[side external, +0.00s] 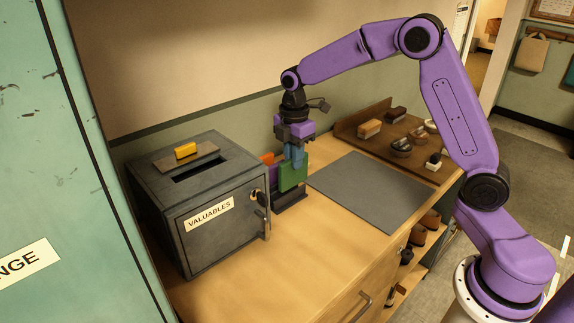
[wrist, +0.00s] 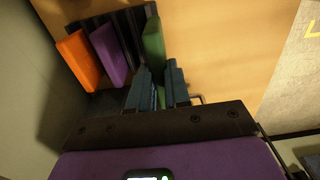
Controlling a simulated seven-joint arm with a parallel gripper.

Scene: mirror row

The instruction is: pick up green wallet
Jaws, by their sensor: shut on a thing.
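The green wallet (side external: 294,176) stands upright at the front end of a dark rack (side external: 291,203) beside the safe. It also shows in the wrist view (wrist: 154,45), running down between the blue fingers. My gripper (side external: 295,158) points down from above and is shut on the wallet's upper part. I cannot tell whether the wallet's lower edge still rests in the rack. An orange wallet (wrist: 77,58) and a purple wallet (wrist: 109,54) stand upright in the rack, to the left of the green one in the wrist view.
A grey safe (side external: 215,245) marked VALUABLES stands to the left, with a slot and a yellow-handled piece (side external: 186,151) on top. A dark grey mat (side external: 370,190) lies bare to the right. A wooden tray (side external: 412,160) with small items stands at the back right.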

